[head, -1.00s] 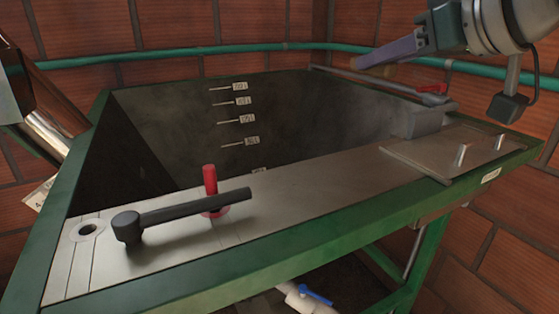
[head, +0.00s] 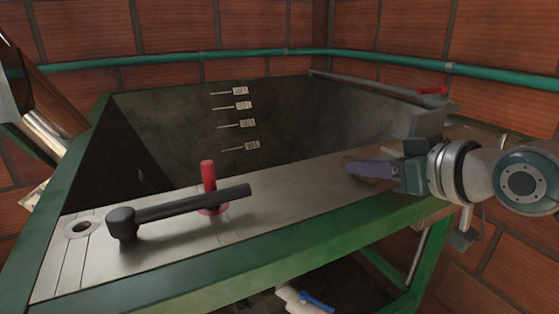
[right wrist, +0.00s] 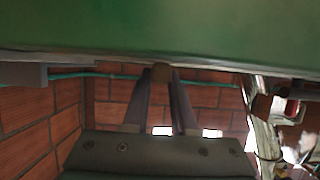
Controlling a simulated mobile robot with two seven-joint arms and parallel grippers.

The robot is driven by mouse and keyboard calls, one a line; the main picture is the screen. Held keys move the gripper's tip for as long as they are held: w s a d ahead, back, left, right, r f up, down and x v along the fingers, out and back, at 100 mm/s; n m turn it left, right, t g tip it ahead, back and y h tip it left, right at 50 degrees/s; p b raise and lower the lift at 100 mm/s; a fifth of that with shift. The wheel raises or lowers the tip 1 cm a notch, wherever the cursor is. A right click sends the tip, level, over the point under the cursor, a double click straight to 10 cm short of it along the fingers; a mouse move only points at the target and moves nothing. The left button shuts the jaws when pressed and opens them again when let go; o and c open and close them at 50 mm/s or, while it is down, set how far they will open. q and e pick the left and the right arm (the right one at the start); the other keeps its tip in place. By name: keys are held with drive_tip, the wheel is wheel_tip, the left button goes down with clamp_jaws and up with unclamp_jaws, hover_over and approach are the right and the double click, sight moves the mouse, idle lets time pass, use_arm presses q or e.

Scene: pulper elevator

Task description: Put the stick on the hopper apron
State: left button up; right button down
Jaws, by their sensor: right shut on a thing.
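The hopper apron (head: 290,198) is the bare metal shelf along the front of the green-framed hopper. My right gripper (head: 362,168) is low over the right part of the apron, its fingers pointing left. It is shut on the stick (head: 374,181), a short brown piece mostly hidden by the fingers. In the right wrist view the stick (right wrist: 163,73) shows as a small brown end between the fingertips, close to the green frame. I cannot tell whether the stick touches the apron. My left gripper is not in view.
A black lever (head: 180,210) and a red post (head: 208,175) stand on the apron's left half, with a round hole (head: 81,227) beyond. The open hopper pit (head: 270,120) lies behind. Bare apron lies between the red post and my right gripper.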

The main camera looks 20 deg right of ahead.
drive_tip(key=c, duration=0.7)
unclamp_jaws()
drive_tip(key=shift+r, duration=0.1)
drive_tip(key=a+p+v, duration=0.1)
drive_tip(key=v, duration=1)
drive_tip(key=s+a+f+g, duration=0.3)
drive_tip(key=s, duration=0.2)
drive_tip(key=s+a+f+g, duration=0.3)
drive_tip(key=s+a+f, duration=0.1)
drive_tip(key=s, duration=0.2)
drive_tip(key=s+a+f+n+g, duration=0.1)
drive_tip(key=s+a+f+g, duration=0.2)
drive_tip(key=s+f, duration=0.1)
drive_tip(key=shift+s+a+f+g+h, duration=0.1)
drive_tip(key=shift+s+a+g+h, duration=0.1)
drive_tip(key=shift+s, duration=0.2)
drive_tip(key=shift+s+a+f+g+h, duration=0.15)
drive_tip(key=shift+s+g+h, duration=0.05)
drive_tip(key=shift+s, duration=0.25)
